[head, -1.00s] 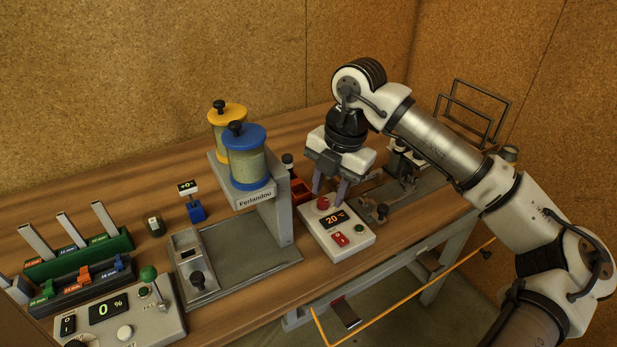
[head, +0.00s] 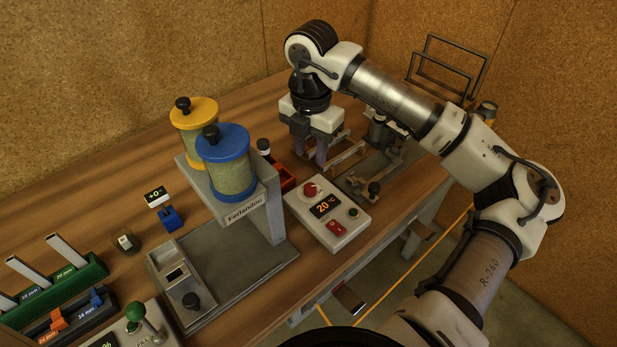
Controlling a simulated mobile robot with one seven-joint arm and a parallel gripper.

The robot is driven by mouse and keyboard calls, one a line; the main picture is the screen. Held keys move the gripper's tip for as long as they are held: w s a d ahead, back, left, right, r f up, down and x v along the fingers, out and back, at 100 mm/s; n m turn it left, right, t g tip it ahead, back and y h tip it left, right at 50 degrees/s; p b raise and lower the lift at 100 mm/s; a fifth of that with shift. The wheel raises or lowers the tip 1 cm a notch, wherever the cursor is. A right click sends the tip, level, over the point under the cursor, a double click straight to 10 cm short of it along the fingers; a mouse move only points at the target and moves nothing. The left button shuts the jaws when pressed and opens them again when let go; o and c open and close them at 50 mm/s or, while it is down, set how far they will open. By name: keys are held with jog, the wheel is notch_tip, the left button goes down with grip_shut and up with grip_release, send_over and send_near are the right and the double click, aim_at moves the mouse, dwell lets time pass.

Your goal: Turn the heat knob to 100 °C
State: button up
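The heat control box (head: 322,227) is white and sits on the bench right of the grey stand. Its display (head: 325,206) reads 20 °C. The red heat knob (head: 310,190) is at the box's back left corner and is fully visible. A red switch (head: 336,228) and a small dark green button (head: 353,212) are also on it. My gripper (head: 311,160) points down behind the box, beyond the knob and apart from it. Its two fingers are spaced apart with nothing seen between them.
A grey stand (head: 270,212) labelled Ferlandou holds a blue-lidded jar (head: 228,170) and a yellow-lidded jar (head: 194,118), left of the box. A red bin (head: 286,180) is close to my gripper. A metal fixture (head: 373,190) stands right of the box.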

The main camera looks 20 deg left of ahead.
aim_at(310, 186)
notch_tip(310, 186, down, 10)
jog(key=p, duration=0.2)
jog(key=shift+f+p, duration=0.25)
jog(key=shift+p, duration=0.05)
jog(key=c, duration=0.7)
